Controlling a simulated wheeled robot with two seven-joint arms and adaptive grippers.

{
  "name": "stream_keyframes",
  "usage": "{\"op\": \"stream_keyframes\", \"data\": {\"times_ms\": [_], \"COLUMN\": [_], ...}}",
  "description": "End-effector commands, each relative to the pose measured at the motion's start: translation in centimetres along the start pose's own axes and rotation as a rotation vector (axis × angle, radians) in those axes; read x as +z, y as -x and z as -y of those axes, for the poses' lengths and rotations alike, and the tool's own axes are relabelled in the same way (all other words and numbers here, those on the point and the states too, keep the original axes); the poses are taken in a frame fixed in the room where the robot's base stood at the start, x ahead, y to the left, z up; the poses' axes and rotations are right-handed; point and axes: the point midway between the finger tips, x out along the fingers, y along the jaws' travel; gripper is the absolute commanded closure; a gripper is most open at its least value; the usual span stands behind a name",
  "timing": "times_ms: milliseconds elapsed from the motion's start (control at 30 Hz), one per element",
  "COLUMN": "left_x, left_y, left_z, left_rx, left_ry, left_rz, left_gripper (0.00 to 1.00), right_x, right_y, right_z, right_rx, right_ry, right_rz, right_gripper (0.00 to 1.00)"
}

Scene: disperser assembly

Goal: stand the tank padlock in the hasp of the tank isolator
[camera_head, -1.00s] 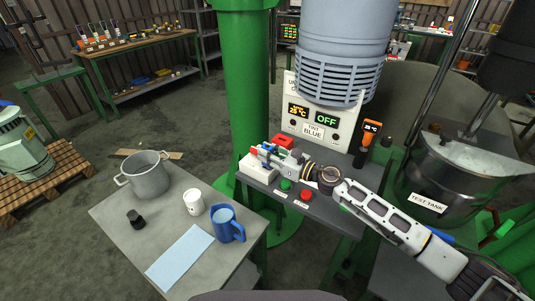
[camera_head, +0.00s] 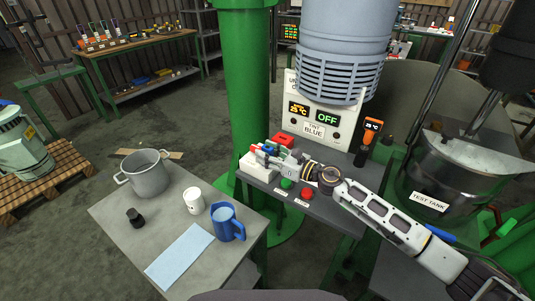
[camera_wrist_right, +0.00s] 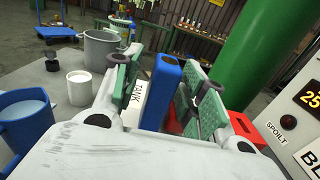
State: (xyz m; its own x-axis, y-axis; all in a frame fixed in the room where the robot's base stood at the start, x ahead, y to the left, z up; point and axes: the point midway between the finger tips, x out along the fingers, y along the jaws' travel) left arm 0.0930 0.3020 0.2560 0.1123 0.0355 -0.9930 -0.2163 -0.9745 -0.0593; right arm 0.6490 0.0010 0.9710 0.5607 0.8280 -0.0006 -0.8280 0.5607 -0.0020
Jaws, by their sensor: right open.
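My right gripper (camera_head: 273,154) is open at the back left of the small grey bench. In the right wrist view its fingers (camera_wrist_right: 160,92) stand on either side of a blue upright block (camera_wrist_right: 161,88), which looks like the padlock body. A white block marked TANK (camera_wrist_right: 133,103), apparently the isolator, is beside the blue block. The white block (camera_head: 257,168) also shows in the head view, below the fingers. The fingers hide the hasp and any shackle, so I cannot tell whether they are engaged. My left gripper is not in view.
A red block (camera_head: 284,140) lies just behind the gripper. Green (camera_head: 286,183) and red (camera_head: 307,193) buttons are at the bench front. A control panel (camera_head: 318,128) reads OFF. The left table holds a pot (camera_head: 147,176), white cup (camera_head: 193,201) and blue jug (camera_head: 227,223).

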Motion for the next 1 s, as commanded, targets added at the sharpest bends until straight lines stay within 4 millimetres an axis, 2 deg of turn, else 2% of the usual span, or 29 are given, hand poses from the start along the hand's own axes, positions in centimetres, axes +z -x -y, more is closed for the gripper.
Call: {"op": "stream_keyframes", "data": {"times_ms": [33, 467, 1000], "left_x": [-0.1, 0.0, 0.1], "left_y": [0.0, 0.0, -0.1], "left_z": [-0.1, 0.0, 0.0], "left_rx": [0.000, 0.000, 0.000], "left_ry": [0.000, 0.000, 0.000], "left_rz": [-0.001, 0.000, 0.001], "left_gripper": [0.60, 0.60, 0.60], "right_x": [-0.5, -0.8, -0.9], "right_y": [0.1, 1.0, 5.1], "right_z": [0.1, 0.1, 0.0], "right_rx": [-0.003, -0.003, -0.002], "right_ry": [-0.002, -0.004, -0.006], "right_rz": [-0.007, -0.011, -0.013], "right_gripper": [0.56, 0.56, 0.56]}}
